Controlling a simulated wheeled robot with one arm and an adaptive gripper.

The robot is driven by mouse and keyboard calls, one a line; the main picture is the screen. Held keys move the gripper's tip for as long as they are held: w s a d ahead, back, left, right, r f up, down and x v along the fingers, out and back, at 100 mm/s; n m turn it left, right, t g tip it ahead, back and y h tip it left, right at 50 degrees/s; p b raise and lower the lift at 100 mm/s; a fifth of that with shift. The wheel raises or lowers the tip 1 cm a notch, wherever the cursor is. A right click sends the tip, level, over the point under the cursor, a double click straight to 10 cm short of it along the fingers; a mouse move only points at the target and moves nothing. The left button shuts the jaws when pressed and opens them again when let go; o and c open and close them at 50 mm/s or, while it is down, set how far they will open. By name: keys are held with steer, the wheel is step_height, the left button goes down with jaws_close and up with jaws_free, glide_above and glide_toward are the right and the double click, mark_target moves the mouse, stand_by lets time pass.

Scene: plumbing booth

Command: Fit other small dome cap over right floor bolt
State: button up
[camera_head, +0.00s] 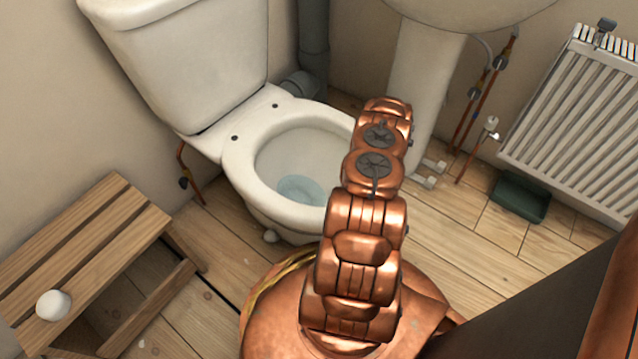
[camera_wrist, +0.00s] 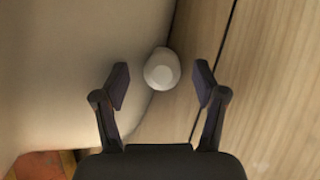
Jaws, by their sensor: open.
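In the wrist view a small white dome cap (camera_wrist: 162,69) sits low against the side of the toilet's pale base (camera_wrist: 75,75), beside the wooden floor. My gripper (camera_wrist: 162,84) is open, with one dark finger on each side of the cap and a gap visible at both sides. Any bolt under the cap is hidden. My gripper is hidden behind my copper-coloured arm in the head view, as is the toilet's right foot.
A slatted wooden bench (camera_head: 85,245) stands at left with a white rounded piece (camera_head: 53,305) on it. The basin pedestal (camera_head: 425,80), copper pipes (camera_head: 485,85), a radiator (camera_head: 575,120) and a green tray (camera_head: 520,198) are at right. Floorboards are bare between.

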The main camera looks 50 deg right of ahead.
steer(key=v, duration=1.1)
steer(key=shift+s+d+r, duration=0.15)
steer(key=shift+d, duration=0.05)
steer(key=shift+a, duration=0.1)
